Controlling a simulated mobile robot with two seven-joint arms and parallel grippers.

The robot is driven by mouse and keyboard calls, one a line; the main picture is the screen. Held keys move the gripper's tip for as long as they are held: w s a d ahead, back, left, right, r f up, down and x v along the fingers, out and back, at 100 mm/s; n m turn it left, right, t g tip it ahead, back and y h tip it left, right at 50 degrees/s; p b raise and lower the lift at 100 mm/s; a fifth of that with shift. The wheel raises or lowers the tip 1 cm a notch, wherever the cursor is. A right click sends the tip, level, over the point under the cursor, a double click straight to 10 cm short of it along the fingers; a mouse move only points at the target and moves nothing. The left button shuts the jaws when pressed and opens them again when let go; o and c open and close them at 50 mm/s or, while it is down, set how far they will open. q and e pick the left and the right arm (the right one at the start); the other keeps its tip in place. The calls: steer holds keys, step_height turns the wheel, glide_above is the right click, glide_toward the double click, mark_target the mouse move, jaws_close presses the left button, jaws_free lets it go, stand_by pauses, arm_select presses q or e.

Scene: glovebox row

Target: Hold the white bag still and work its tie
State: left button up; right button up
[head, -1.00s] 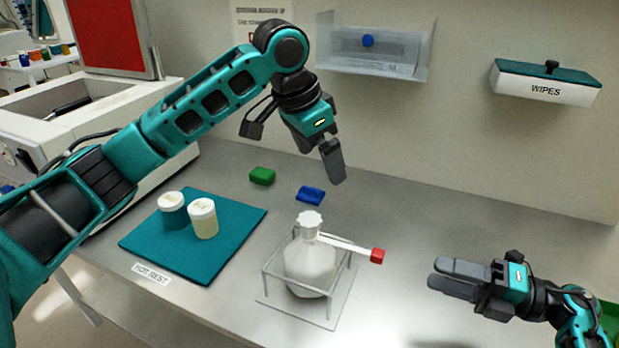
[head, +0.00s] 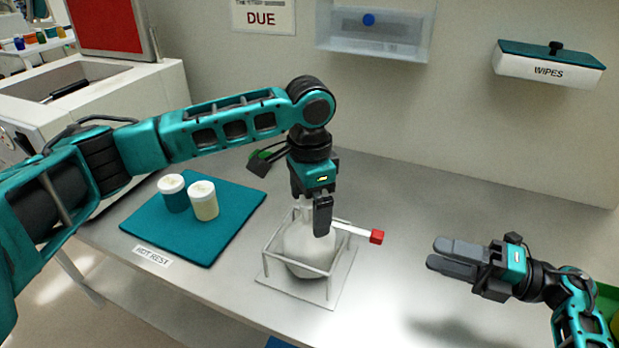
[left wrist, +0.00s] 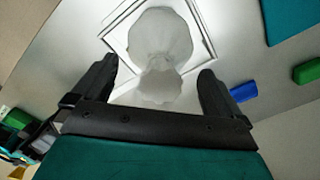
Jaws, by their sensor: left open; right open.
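The white bag (head: 308,244) stands upright in a wire-frame stand (head: 341,289) on the bench. Its gathered neck is mostly hidden behind my left gripper in the head view. The tie, a white strip with a red end (head: 376,237), sticks out to the right from the neck. My left gripper (head: 323,218) points down at the neck. In the left wrist view the bag (left wrist: 162,40) shows its ruffled top between the two open fingers (left wrist: 155,84), with a gap on both sides. My right gripper (head: 455,258) is open and empty, to the right of the tie's red end.
A teal mat (head: 150,222) with two white-lidded jars (head: 203,202) lies at the left. A green block (head: 262,160) is behind my left gripper; a blue block (left wrist: 243,91) shows in the left wrist view. A wipes box (head: 549,70) hangs on the wall. Bench between stand and right gripper is clear.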

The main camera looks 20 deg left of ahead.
mark_target(309, 221)
arm_select(q)
steer(key=shift+f, duration=1.9)
steer(key=shift+c, duration=0.2)
steer(key=c, duration=1.2)
steer(key=shift+c, duration=0.6)
steer(key=shift+s+f, duration=0.15)
steer(key=shift+f, duration=0.05)
